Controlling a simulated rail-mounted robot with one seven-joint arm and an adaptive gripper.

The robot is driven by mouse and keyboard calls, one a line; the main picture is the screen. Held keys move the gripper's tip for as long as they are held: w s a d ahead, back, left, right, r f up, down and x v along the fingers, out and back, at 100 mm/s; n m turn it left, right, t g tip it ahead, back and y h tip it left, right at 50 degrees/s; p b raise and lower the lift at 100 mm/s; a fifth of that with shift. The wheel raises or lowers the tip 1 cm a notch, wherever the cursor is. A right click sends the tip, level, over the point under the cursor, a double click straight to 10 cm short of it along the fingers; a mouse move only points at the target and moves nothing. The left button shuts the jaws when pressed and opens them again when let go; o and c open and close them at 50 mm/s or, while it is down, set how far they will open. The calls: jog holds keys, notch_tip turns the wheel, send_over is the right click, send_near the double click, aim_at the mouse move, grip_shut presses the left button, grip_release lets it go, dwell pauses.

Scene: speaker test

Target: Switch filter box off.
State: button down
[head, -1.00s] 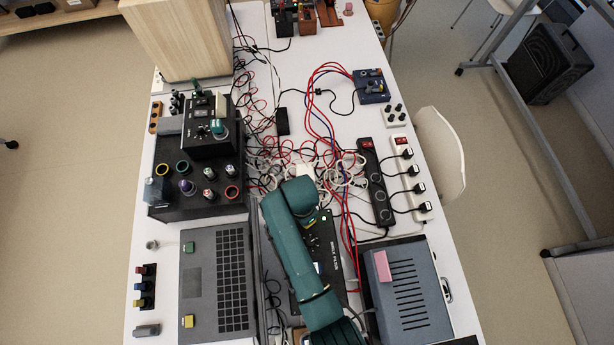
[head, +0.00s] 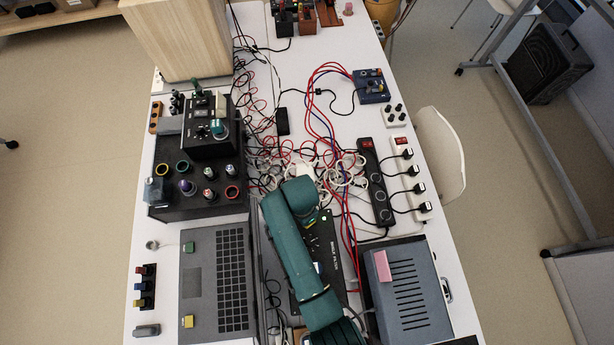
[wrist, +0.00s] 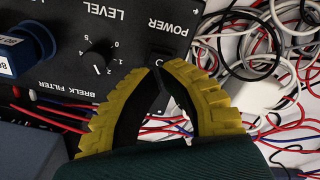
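The filter box (head: 334,262) is a black panel on the table in the head view, partly covered by my green arm. In the wrist view its face (wrist: 60,72) shows the words BRELK FILTER, LEVEL and POWER, with a white-marked level knob (wrist: 97,60). A dark power switch (wrist: 164,54) lies below the POWER label; its on or off position cannot be told. My gripper (wrist: 158,68) has yellow-and-black curved fingers with their tips together at the lower edge of this switch. Whether they touch it cannot be told. Nothing shows between the tips. In the head view my arm hides the fingers.
Tangled red, white and black cables (head: 300,165) lie beyond the box, and red cables run along its right side. A laptop (head: 215,280) is on the left and a grey slotted unit (head: 412,300) on the right.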

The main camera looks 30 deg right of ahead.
jog(key=shift+f+b, duration=1.15)
jog(key=shift+f, duration=0.65)
dwell(0.6)
notch_tip(320, 180, up, 7)
jog(key=p, duration=0.7)
jog(key=shift+r+p, duration=0.1)
jog(key=shift+p, duration=0.3)
